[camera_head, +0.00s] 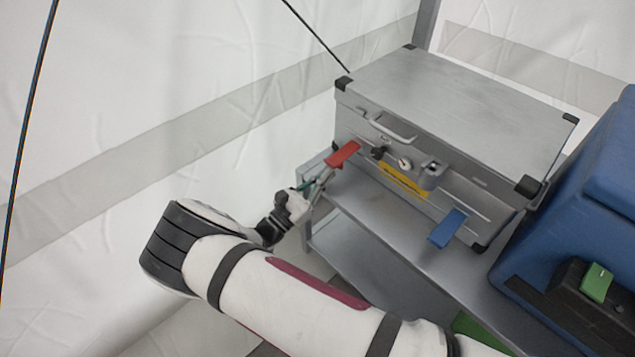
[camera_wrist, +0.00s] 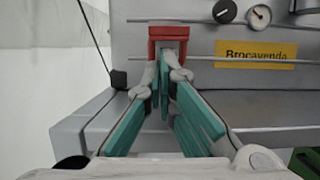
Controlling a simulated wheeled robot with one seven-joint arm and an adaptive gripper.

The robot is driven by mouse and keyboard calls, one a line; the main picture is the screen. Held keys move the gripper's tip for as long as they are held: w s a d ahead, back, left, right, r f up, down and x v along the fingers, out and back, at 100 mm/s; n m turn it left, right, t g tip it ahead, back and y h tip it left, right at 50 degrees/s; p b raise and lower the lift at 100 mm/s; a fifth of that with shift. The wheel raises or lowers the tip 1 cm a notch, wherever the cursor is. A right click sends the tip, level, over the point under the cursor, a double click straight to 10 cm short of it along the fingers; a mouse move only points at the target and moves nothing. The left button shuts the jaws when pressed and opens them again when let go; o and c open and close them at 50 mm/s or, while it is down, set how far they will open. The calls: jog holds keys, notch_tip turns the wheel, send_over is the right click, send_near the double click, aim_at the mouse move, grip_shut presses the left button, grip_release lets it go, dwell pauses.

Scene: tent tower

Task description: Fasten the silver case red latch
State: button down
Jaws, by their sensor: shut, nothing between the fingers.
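The silver case (camera_head: 455,95) stands with its lid down on a grey metal shelf. Its red latch (camera_head: 343,154) is at the left of the front face and sticks outward from it. The red latch also shows in the wrist view (camera_wrist: 168,34), straight ahead of the fingers. My gripper (camera_head: 322,182) is shut and empty, with its tips just below the red latch. In the wrist view my gripper (camera_wrist: 160,72) has its tips close under the latch; I cannot tell whether they touch it. A blue latch (camera_head: 447,228) at the right of the front also sticks outward.
A yellow label (camera_head: 403,180), gauge, knob and handle (camera_head: 391,127) are on the case front. A blue case (camera_head: 585,215) with a green latch (camera_head: 596,283) stands close at the right. The grey shelf (camera_head: 385,212) has bare room in front. A white tent wall is at the left.

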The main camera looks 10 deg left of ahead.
aim_at(344, 150)
jog(key=shift+r, duration=0.1)
dwell(0.3)
jog(key=shift+s+a+r+p, duration=0.1)
jog(key=shift+r+p, duration=0.2)
jog(key=shift+p, duration=0.5)
